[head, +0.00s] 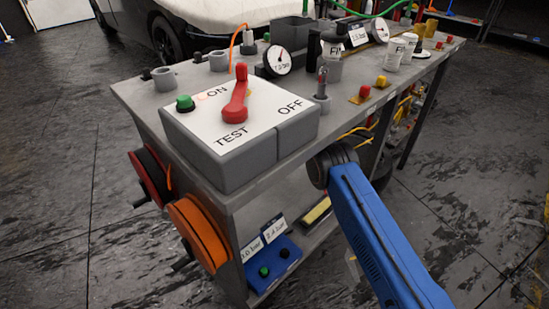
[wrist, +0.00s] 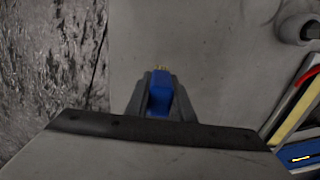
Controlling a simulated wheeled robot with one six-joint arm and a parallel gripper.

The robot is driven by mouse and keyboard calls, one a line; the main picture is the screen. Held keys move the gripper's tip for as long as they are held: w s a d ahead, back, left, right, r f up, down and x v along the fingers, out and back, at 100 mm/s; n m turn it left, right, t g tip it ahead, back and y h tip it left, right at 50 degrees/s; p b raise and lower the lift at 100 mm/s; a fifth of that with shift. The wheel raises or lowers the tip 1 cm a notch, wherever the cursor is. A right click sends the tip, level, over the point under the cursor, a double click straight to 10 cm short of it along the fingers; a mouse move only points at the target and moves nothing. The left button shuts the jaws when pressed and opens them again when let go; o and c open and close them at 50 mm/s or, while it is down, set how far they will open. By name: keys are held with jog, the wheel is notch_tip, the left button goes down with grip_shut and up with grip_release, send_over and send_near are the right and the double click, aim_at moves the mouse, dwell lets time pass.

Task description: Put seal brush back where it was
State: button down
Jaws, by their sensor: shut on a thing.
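In the wrist view, my gripper (wrist: 160,82) is shut on a small blue thing with a tan tip, which looks like the seal brush (wrist: 159,95). The tan tip points away from the camera, between the fingertips. A plain grey surface (wrist: 215,60) lies beyond it; I cannot tell whether the brush touches it. In the head view my blue arm reaches down beside the bench's right side, and the gripper and brush are hidden there.
The grey bench (head: 135,98) carries a switch box (head: 200,150) with a red lever, several grey cups (head: 163,78), gauges (head: 277,61) and white tubs (head: 395,53). Two reels (head: 200,235) hang at its left end. A blue tray (head: 272,265) sits on the lower shelf.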

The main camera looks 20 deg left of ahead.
jog(key=shift+f, duration=2.4)
jog(key=shift+f, duration=0.15)
jog(key=c, duration=1.5)
grip_release()
jog(key=shift+c, duration=0.2)
notch_tip(320, 180, up, 12)
jog(key=shift+r, duration=0.15)
